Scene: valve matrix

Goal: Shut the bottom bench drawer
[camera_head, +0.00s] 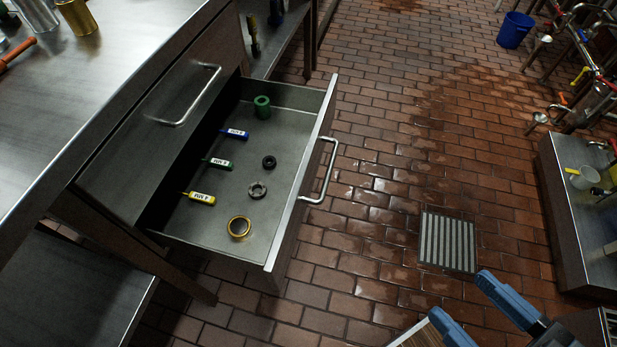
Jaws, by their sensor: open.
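The bottom bench drawer (222,226) is pulled well out from under the metal bench at the left. Its front carries a bar handle (327,172) on the outer face. Inside lie a green cylinder, several rings and three tagged tools. The drawer above it (150,150) is closed, with its own bar handle (186,95). My gripper (466,304) shows at the bottom right with two blue fingers spread apart. It is open and empty, over the floor, to the right of the drawer and apart from it.
The bench top (100,75) holds several metal items and an orange-handled tool. A floor grate (447,242) lies in the brick floor. A blue bucket (514,29) stands far back. A low bench with pipework (585,215) is at the right. The floor beside the drawer is clear.

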